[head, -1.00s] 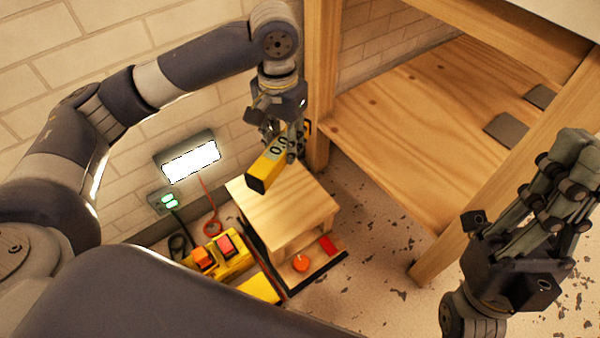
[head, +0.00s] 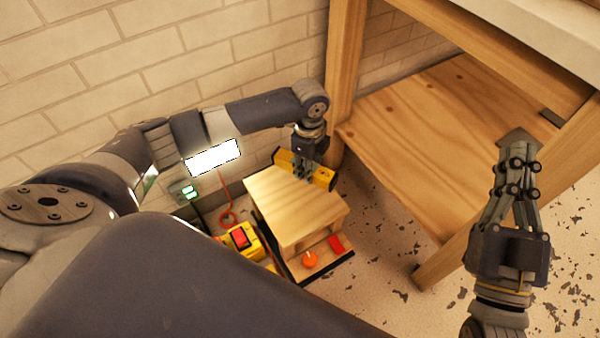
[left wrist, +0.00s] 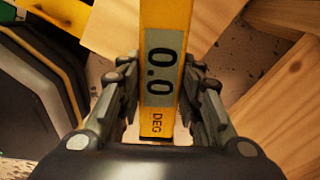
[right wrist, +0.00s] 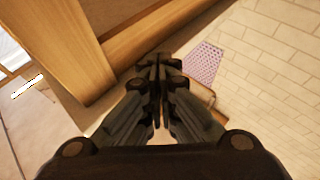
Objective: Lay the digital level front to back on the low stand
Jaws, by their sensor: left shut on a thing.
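The digital level (head: 319,176) is a yellow and black bar with a grey display reading 0.0 in the left wrist view (left wrist: 163,70). My left gripper (head: 302,173) is shut on it, with fingers on both sides of the bar (left wrist: 160,105). The low stand (head: 290,205) is a small pale wooden box with a flat top. The level shows along the far edge of that top, running left to right. I cannot tell whether it touches the stand. My right gripper (head: 517,150) is shut and empty off to the right, with its fingertips together in the right wrist view (right wrist: 158,65).
A wooden bench with a low shelf (head: 430,130) stands right of the stand, its leg (head: 345,90) close to my left gripper. A yellow box with a red switch (head: 241,238) sits left of the stand. An orange knob (head: 310,259) and red block (head: 336,244) are at its front.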

